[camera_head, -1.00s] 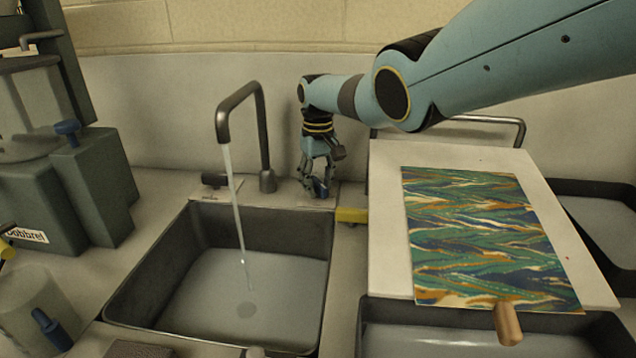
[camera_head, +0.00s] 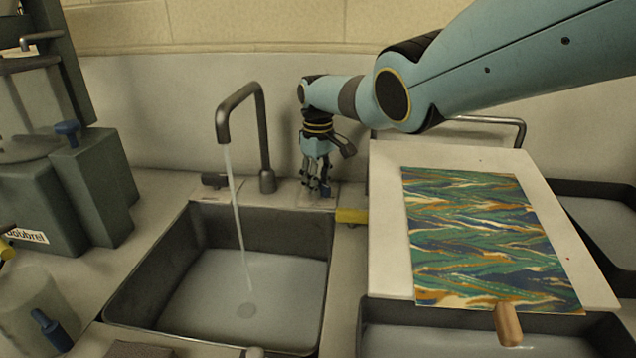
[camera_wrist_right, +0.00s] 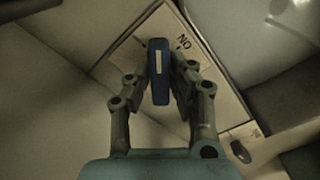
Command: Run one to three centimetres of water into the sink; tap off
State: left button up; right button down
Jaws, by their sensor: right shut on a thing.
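The dark tap (camera_head: 262,130) stands behind the sink (camera_head: 290,232), and a thin stream of water (camera_head: 238,225) falls from its spout. Shallow pale water (camera_head: 200,295) covers the sink floor; its depth is hard to tell. My right gripper (camera_head: 320,185) points down at the counter, right of the tap's base. In the right wrist view the gripper (camera_wrist_right: 162,75) is shut on a blue handle (camera_wrist_right: 159,88) with a white stripe. The handle sits over a light plate (camera_wrist_right: 125,60) with lettering, partly hidden by the fingers. My left gripper is out of view.
A small dark fitting (camera_head: 214,180) sits left of the tap base. A yellow block (camera_head: 351,215) lies at the sink's right rim. A white board (camera_head: 385,230) with a marbled sheet (camera_head: 480,235) stands to the right. Dark grey containers (camera_head: 95,190) stand at the left.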

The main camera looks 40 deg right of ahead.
jog(key=n, duration=0.3)
jog(key=shift+n, duration=2.3)
jog(key=c, duration=1.2)
grip_release()
jog(key=shift+r, duration=0.1)
notch_tip(320, 180, up, 12)
